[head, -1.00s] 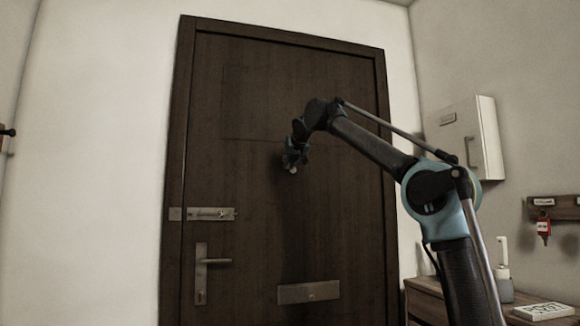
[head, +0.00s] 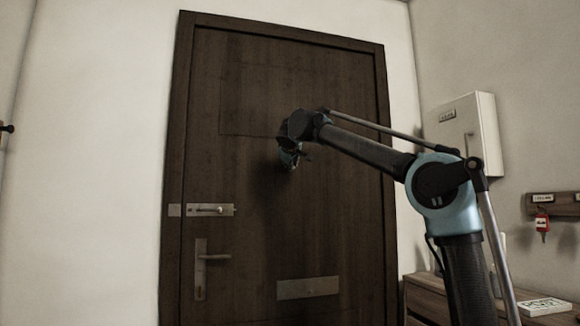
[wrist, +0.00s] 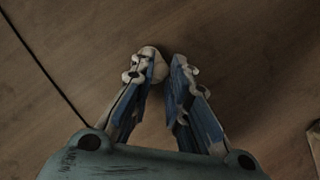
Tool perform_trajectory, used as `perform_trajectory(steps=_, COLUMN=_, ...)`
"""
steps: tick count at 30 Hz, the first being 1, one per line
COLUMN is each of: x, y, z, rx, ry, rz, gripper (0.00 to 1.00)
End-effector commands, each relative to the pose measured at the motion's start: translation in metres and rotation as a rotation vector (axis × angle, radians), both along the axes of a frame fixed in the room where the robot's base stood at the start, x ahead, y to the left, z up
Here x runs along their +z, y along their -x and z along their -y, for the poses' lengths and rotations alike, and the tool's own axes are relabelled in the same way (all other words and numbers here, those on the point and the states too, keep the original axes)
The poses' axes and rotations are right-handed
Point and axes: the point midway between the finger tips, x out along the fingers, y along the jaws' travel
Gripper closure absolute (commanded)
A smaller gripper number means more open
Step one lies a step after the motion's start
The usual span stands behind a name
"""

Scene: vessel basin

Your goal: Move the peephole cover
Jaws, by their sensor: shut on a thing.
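A small pale rounded piece, which looks like the peephole cover (wrist: 157,62), shows between the fingertips in the wrist view, against the dark brown door (head: 245,110). My gripper (wrist: 165,72) is shut on it, with the left finger overlapping much of the piece. In the head view my gripper (head: 290,160) is at the middle of the door, and the cover is hidden behind it. I cannot tell how far the cover is turned or whether the peephole shows.
A slide bolt (head: 210,210) and a door handle (head: 212,257) are on the door's left side, and a mail slot plate (head: 308,288) is below my gripper. A white wall box (head: 462,135), key rack (head: 555,205) and wooden cabinet (head: 425,292) stand at right.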

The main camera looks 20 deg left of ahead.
Motion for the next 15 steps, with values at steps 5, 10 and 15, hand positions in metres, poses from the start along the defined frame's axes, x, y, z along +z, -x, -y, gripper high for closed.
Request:
perform_trajectory(steps=5, x=-0.0050, y=-0.0019, z=0.0035, rx=-0.001, ry=0.140, rz=0.085, gripper=1.00)
perform_trajectory(steps=10, x=-0.0080, y=-0.0035, z=0.0065, rx=-0.001, ry=0.258, rz=0.157, gripper=1.00)
perform_trajectory(steps=15, x=-0.0101, y=-0.0049, z=0.0091, rx=-0.001, ry=0.351, rz=0.213, gripper=1.00)
